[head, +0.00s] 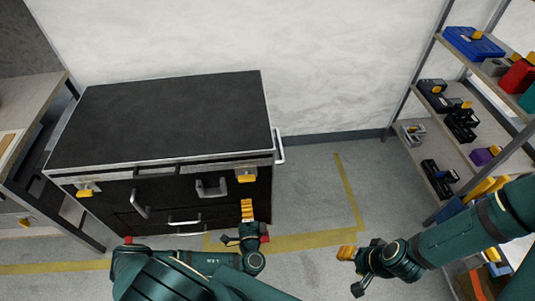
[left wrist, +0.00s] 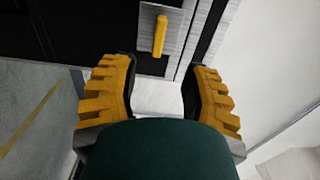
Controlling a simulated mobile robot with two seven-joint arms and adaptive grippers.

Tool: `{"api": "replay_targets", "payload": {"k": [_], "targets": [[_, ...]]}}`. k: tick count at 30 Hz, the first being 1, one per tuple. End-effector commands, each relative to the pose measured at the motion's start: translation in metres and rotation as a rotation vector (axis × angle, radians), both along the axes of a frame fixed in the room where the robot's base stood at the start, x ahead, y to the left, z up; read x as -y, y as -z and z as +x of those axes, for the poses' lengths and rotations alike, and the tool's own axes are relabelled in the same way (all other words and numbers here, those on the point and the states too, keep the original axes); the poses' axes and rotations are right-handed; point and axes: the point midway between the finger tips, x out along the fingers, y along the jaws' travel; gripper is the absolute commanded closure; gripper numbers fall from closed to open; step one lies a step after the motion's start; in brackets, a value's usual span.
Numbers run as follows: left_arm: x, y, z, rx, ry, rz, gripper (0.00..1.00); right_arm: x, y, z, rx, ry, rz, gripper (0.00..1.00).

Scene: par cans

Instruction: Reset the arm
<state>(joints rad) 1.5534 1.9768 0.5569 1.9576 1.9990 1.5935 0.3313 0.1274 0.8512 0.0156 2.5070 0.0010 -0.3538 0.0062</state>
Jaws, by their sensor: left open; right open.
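My left gripper (head: 247,212) is in front of the black cabinet (head: 165,118), just below a yellow latch (head: 246,175) near its right front corner. In the left wrist view its two yellow fingers stand wide apart, with nothing between them, so the left gripper (left wrist: 160,95) is open and empty. A yellow latch on a grey plate (left wrist: 160,36) lies beyond the fingertips, apart from them. My right gripper (head: 350,262) is over the floor at the lower right, away from the cabinet, and holds nothing that I can see.
Shelves (head: 455,125) with boxes and tools stand at the right, near my right arm. A workbench (head: 30,115) stands at the left. A metal side handle (head: 280,148) sticks out of the cabinet. The grey floor (head: 310,195) between cabinet and shelves is clear, with yellow tape lines.

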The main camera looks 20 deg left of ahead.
Motion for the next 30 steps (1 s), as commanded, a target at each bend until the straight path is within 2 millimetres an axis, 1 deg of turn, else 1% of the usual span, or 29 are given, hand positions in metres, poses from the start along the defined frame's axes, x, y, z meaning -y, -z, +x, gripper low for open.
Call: {"api": "replay_targets", "payload": {"k": [5, 8, 11, 14, 15, 16, 17, 18, 19, 20, 21, 23, 24, 26, 27, 29, 30], "targets": [[0.001, -0.001, 0.001, 0.001, 0.005, 0.002, 0.54, 0.0, 0.0, 0.0, 0.0, 0.0, 0.0, 0.53], [0.011, -0.009, 0.007, 0.021, 0.071, 0.027, 0.54, 0.0, 0.0, 0.0, 0.0, 0.0, 0.0, 0.53], [0.042, -0.03, 0.02, 0.072, 0.252, 0.097, 0.54, 0.0, 0.0, 0.0, 0.0, 0.0, 0.0, 0.53], [0.096, -0.061, 0.027, 0.152, 0.538, 0.222, 0.54, 0.0, 0.0, 0.0, 0.0, 0.0, 0.0, 0.53], [0.121, -0.073, 0.024, 0.189, 0.669, 0.286, 0.54, 0.0, 0.0, 0.0, 0.0, 0.0, 0.0, 0.53], [0.14, -0.082, 0.02, 0.217, 0.768, 0.338, 0.54, 0.0, 0.0, 0.0, 0.0, 0.0, 0.0, 0.53], [0.158, -0.089, 0.013, 0.246, 0.868, 0.392, 0.54, 0.0, 0.0, 0.0, 0.0, 0.0, 0.0, 0.53], [0.182, -0.098, 0.002, 0.285, 1.001, 0.47, 0.54, 0.0, 0.0, 0.0, 0.0, 0.0, 0.0, 0.53], [0.199, -0.103, -0.009, 0.318, 1.103, 0.534, 0.54, 0.0, 0.0, 0.0, 0.0, 0.0, 0.0, 0.53], [0.215, -0.107, -0.022, 0.349, 1.206, 0.604, 0.54, 0.0, 0.0, 0.0, 0.0, 0.0, 0.0, 0.53], [0.234, -0.111, -0.042, 0.397, 1.345, 0.704, 0.54, 0.0, 0.0, 0.0, 0.0, 0.0, 0.0, 0.53], [0.254, -0.111, -0.074, 0.47, 1.545, 0.872, 0.54, 0.0, 0.0, 0.0, 0.0, 0.0, 0.0, 0.53], [0.262, -0.108, -0.095, 0.521, 1.669, 0.991, 0.54, 0.0, 0.0, 0.0, 0.0, 0.0, 0.0, 0.53], [0.266, -0.101, -0.126, 0.603, 1.837, 1.182, 0.54, 0.0, 0.0, 0.0, 0.0, 0.0, 0.0, 0.53], [0.264, -0.094, -0.143, 0.66, 1.938, 1.318, 0.54, 0.0, 0.0, 0.0, 0.0, 0.0, 0.0, 0.53], [0.254, -0.084, -0.164, 0.749, 2.065, 1.537, 0.54, 0.0, 0.0, 0.0, 0.0, 0.0, 0.0, 0.53], [0.244, -0.076, -0.173, 0.812, 2.133, 1.694, 0.54, 0.0, 0.0, 0.0, 0.0, 0.0, 0.0, 0.53]]}}
